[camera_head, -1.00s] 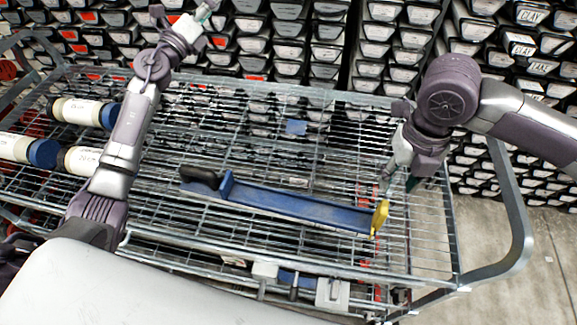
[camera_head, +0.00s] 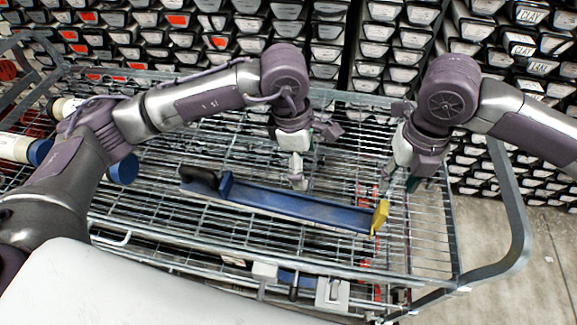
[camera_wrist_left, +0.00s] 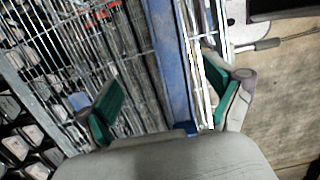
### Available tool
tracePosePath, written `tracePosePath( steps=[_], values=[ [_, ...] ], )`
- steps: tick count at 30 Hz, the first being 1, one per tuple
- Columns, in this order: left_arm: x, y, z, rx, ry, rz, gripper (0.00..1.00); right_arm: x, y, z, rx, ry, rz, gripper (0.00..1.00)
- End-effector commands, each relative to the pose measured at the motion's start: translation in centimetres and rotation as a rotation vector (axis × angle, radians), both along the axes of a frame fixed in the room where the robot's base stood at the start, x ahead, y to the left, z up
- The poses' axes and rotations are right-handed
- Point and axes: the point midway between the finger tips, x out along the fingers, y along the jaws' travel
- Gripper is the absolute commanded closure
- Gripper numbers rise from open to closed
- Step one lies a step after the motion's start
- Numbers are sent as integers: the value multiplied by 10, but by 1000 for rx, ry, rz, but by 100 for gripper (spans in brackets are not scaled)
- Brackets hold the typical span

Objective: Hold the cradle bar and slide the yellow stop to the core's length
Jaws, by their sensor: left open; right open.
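The blue cradle bar (camera_head: 290,203) lies slantwise on the wire shelf, with a black grip (camera_head: 199,179) at its left end. The yellow stop (camera_head: 380,217) sits at its right end. My left gripper (camera_head: 299,184) is open, pointing down over the middle of the bar. In the left wrist view the blue bar (camera_wrist_left: 172,62) runs between the green-padded fingers of that gripper (camera_wrist_left: 163,101), nearer the right finger; no contact is clear. My right gripper (camera_head: 396,184) is open, just behind and right of the yellow stop; its fingertips are small and partly hidden.
White core liners with blue caps (camera_head: 122,170) lie at the left of the wire cart (camera_head: 190,237), partly hidden by my left arm. Racks of labelled trays (camera_head: 325,52) fill the back. Bare floor (camera_head: 525,250) shows at the right.

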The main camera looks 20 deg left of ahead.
Motion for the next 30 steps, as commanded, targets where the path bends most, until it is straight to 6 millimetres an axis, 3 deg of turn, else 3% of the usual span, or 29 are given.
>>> tracePosePath(
  steps=[3,6,11,24,30],
  values=[
    [-11,20,-7,137,-2,-44,8,0,0,0,0,0,0,58],
    [-14,27,-12,183,0,-58,8,0,0,0,0,0,0,58],
    [-16,28,-30,191,4,-59,8,0,0,0,0,0,0,58],
    [-16,28,-115,188,5,-58,8,0,0,0,0,0,0,58],
    [-15,28,-139,186,3,-57,8,0,0,0,0,0,0,58]
  ],
)
